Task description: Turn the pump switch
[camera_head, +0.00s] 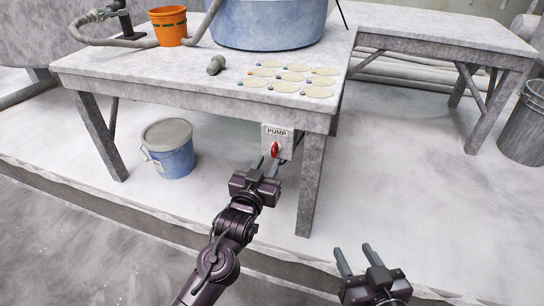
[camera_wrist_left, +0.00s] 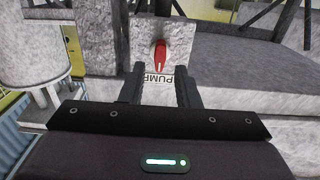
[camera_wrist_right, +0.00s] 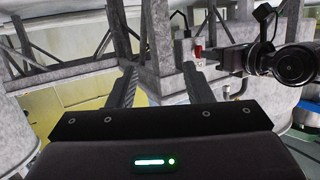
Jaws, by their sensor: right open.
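The pump switch is a red knob (camera_head: 275,149) on a pale box (camera_head: 283,132) marked PUMP, fixed under the table's front edge. My left gripper (camera_head: 266,163) is open and empty, just in front of and below the knob. In the left wrist view the red knob (camera_wrist_left: 160,56) lies ahead, between and beyond the two spread fingers (camera_wrist_left: 160,80); I see no contact. The red knob also shows small in the right wrist view (camera_wrist_right: 198,51). My right gripper (camera_head: 355,252) is open and empty, low at the right, well away from the box.
The table (camera_head: 150,75) carries an orange pail (camera_head: 168,30), a large blue tub (camera_head: 266,25), a grey cylinder (camera_head: 215,65) and several pale discs (camera_head: 285,86). A lidded blue bucket (camera_head: 170,160) stands under it. A table leg (camera_head: 312,185) stands right of the box.

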